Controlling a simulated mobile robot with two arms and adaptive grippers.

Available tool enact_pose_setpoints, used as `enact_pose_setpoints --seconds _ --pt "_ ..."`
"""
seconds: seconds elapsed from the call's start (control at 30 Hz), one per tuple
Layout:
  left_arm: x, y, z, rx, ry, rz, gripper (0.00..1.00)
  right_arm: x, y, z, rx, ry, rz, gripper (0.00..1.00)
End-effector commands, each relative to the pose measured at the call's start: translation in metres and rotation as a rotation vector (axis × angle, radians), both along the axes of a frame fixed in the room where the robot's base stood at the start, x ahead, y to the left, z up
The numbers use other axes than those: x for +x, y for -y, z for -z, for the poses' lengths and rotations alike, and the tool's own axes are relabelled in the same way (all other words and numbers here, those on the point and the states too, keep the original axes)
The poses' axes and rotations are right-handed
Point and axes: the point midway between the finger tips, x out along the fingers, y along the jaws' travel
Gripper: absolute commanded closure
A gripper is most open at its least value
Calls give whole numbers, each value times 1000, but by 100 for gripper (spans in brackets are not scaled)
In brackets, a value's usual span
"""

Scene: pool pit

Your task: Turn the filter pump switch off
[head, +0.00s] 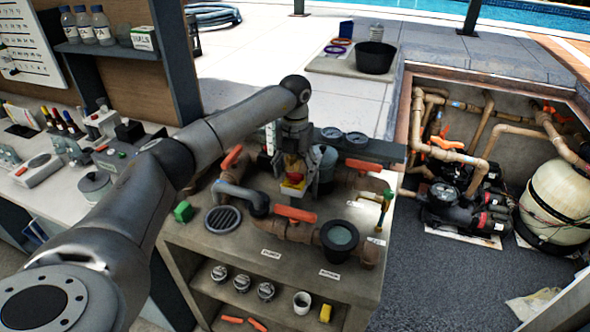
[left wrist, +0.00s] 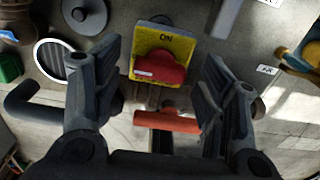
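The filter pump switch is a red knob (left wrist: 160,70) on a yellow plate (left wrist: 165,40) marked ON. In the left wrist view the knob lies crosswise, slightly tilted, between my finger pads. In the head view the switch (head: 292,181) shows partly behind my left gripper (head: 297,185), among the pipes on the bench. My left gripper is open, with its fingers (left wrist: 158,95) apart on either side of the knob. I see a gap on both sides and no clear contact. My right gripper is in neither view.
An orange valve handle (head: 295,214) is close below the switch, with another orange handle (head: 231,157) to its left. A black strainer cup (head: 340,241), a round grate (head: 223,219) and a green block (head: 183,211) crowd the bench top (head: 220,248). Pumps and a tank stand in the pit at right.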

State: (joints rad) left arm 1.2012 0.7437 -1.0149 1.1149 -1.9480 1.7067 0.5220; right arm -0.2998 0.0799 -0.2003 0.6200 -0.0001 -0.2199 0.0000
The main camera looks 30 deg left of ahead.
Motion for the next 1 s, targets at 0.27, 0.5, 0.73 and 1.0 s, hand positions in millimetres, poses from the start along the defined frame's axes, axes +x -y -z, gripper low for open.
enact_pose_setpoints --seconds 0.27,0.5,0.73,1.0 --pt "0 1 -2 0 -1 2 34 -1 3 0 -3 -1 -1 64" --pt "1 0 -40 -1 3 2 34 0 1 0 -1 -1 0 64" --pt "1 0 -89 0 2 1 34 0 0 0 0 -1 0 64" --pt "0 0 -118 0 0 1 34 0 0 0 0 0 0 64"
